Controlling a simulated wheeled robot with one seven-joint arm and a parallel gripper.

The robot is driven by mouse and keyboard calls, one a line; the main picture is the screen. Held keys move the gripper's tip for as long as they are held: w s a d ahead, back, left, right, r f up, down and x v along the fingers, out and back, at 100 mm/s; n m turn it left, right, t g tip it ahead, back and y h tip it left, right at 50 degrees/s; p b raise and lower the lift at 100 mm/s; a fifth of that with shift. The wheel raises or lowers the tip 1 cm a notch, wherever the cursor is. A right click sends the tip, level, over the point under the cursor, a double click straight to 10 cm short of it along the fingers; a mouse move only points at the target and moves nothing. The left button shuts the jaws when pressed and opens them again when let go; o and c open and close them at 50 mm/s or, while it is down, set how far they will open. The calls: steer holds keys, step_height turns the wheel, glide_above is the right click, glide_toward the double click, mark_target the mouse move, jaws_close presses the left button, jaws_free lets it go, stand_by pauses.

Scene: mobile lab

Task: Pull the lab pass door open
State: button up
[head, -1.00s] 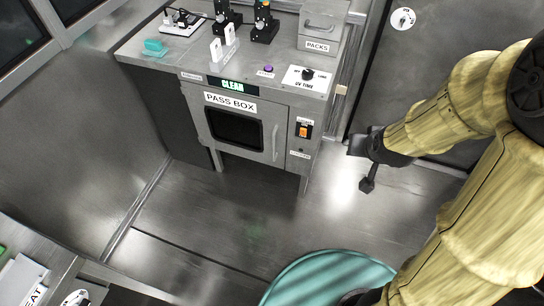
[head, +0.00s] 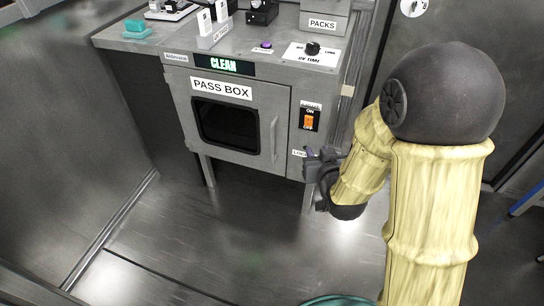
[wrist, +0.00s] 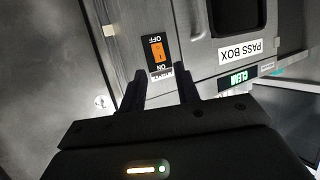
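The pass box door (head: 240,94) is a grey panel with a dark window and a PASS BOX label. It looks shut. Its upright handle (head: 274,140) is on the door's right side, with nothing holding it. My gripper (head: 316,172) is at the lower right of the box, to the right of the handle and apart from it. In the wrist view, which is upside down, my gripper (wrist: 160,78) has its two dark fingers spread with nothing between them. The door's window (wrist: 223,16) shows at the top there.
An orange power switch (head: 309,121) sits on the panel right of the door, also seen in the wrist view (wrist: 158,48). A green CLEAN display (head: 223,64) is above the door. The top carries a PACKS box (head: 322,22), a knob and racks. The floor in front is clear.

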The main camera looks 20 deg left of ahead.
steer(key=s+a+f+n+t+y+b, duration=0.1)
steer(key=a+f+y+b, duration=0.1)
steer(key=f+b, duration=0.4)
steer(key=s+a+f+t+y+b, duration=0.1)
steer(key=a+f+b, duration=0.4)
steer(key=f+b, duration=0.1)
steer(key=shift+a+f+n+t+y+b, duration=0.15)
steer(key=shift+f+n+t+y+b, duration=0.2)
steer(key=shift+b, duration=0.35)
